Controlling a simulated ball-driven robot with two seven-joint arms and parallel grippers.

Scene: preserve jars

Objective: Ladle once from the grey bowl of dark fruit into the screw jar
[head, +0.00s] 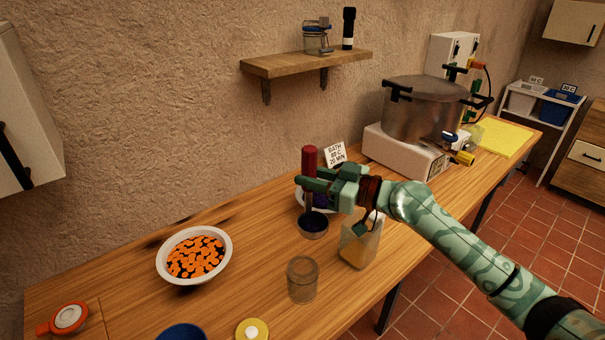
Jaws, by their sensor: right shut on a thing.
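My right gripper (312,184) is shut on the red handle of a ladle (309,160), held upright. The ladle's round metal cup (313,226) hangs below the gripper, in front of the fruit bowl; its inside looks dark, and I cannot tell whether fruit is in it. A pale grey bowl (301,203) with dark purple fruit is mostly hidden behind the gripper and ladle. An open, empty-looking glass jar (302,281), seemingly the screw jar, stands upright nearer the front, apart from the ladle. My left gripper is not in view.
A white bowl of orange pieces (163,262) stands left. A jar with yellowish contents (358,254) stands under my right arm. A yellow lid (252,330) and a blue vessel (181,332) are at the front. A large pot (420,112) and a sign (335,154) are behind.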

